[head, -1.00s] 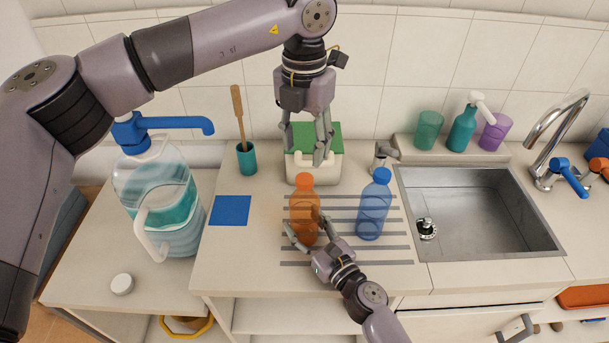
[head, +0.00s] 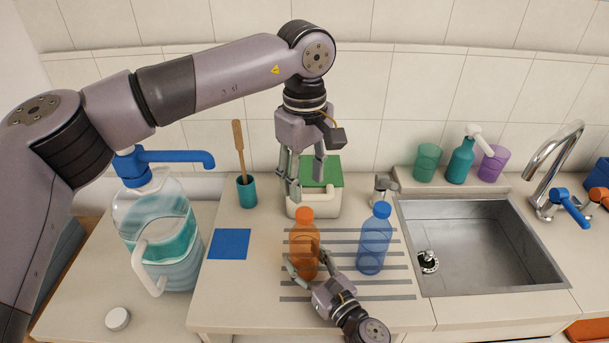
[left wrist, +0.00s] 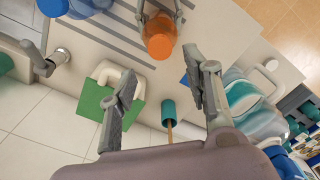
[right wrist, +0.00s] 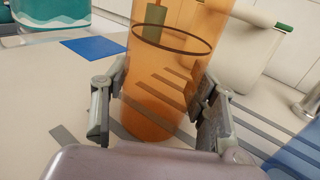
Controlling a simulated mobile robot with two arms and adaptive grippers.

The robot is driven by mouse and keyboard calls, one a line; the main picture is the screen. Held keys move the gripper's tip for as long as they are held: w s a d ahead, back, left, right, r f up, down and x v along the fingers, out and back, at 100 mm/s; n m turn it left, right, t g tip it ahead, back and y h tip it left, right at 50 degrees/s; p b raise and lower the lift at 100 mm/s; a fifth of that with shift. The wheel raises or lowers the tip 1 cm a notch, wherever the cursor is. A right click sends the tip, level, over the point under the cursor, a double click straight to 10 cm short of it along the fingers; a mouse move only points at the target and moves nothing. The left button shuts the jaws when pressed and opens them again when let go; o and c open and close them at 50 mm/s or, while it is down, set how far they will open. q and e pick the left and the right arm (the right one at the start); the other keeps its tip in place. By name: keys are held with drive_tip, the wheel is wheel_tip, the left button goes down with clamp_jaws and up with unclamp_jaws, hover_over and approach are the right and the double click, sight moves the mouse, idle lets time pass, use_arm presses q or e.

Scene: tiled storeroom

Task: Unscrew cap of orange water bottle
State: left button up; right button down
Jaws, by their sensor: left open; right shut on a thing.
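The orange water bottle (head: 304,246) stands upright on the striped drying area, with its orange cap (head: 305,214) on top. My right gripper (head: 306,274) is shut on the bottle's lower body from the front. The right wrist view shows its fingers on both sides of the orange bottle (right wrist: 165,85). My left gripper (head: 308,186) is open and empty, pointing down above and behind the bottle. In the left wrist view the orange cap (left wrist: 159,46) shows beyond the spread fingers (left wrist: 162,85), apart from them.
A blue bottle (head: 374,240) stands close to the right. A green-and-white container (head: 327,203) is behind, and a teal cup with a brush (head: 246,192) is behind left. A large water jug (head: 160,225) stands left; the sink (head: 480,240) is right.

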sight(304, 212)
use_arm(q)
drive_tip(key=m, duration=0.5)
drive_tip(key=shift+m, duration=0.4)
drive_tip(key=m, duration=0.7)
drive_tip(key=shift+f, duration=4.05)
